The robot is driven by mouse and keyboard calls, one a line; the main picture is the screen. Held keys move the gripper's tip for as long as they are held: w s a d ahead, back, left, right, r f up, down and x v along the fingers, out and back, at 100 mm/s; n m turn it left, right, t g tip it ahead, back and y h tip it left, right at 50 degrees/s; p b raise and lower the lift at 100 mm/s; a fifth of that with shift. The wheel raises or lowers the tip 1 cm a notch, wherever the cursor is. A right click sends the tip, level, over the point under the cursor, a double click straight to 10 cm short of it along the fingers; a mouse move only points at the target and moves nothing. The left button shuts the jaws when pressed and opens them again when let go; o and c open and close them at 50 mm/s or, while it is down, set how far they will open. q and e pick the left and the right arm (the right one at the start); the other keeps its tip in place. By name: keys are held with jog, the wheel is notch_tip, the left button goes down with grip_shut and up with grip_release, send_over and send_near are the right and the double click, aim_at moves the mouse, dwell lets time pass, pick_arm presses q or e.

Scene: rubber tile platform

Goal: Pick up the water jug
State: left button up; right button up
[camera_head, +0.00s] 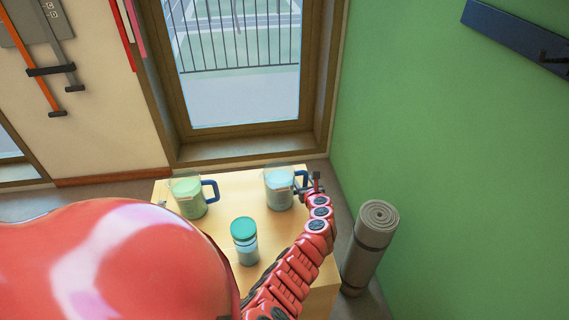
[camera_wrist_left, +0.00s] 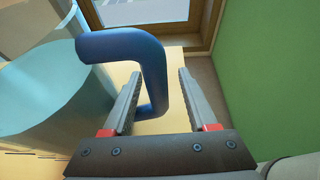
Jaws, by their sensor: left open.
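The water jug (camera_head: 279,190), clear with pale blue contents and a blue handle (camera_head: 300,180), stands upright at the far right of the wooden table (camera_head: 215,230). My left gripper (camera_head: 314,183) is at its handle side. In the left wrist view, the jug (camera_wrist_left: 50,100) fills the left, and its blue handle (camera_wrist_left: 150,65) reaches between the two spread fingers of my left gripper (camera_wrist_left: 157,78). The fingers are open, with visible gaps to the handle. My right gripper is in neither view.
A second jug with green contents (camera_head: 188,199) stands at the table's back left. A teal-lidded container (camera_head: 244,243) stands nearer the front. A rolled grey mat (camera_head: 370,245) stands right of the table, by the green wall (camera_head: 450,170). A window (camera_head: 240,60) is behind.

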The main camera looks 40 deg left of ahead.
pick_arm(q)
jog(key=shift+w+a+f, duration=0.2)
jog(key=shift+a+f, duration=0.05)
jog(key=shift+a, duration=0.1)
grip_shut()
jog(key=shift+r, duration=0.15)
dwell(1.1)
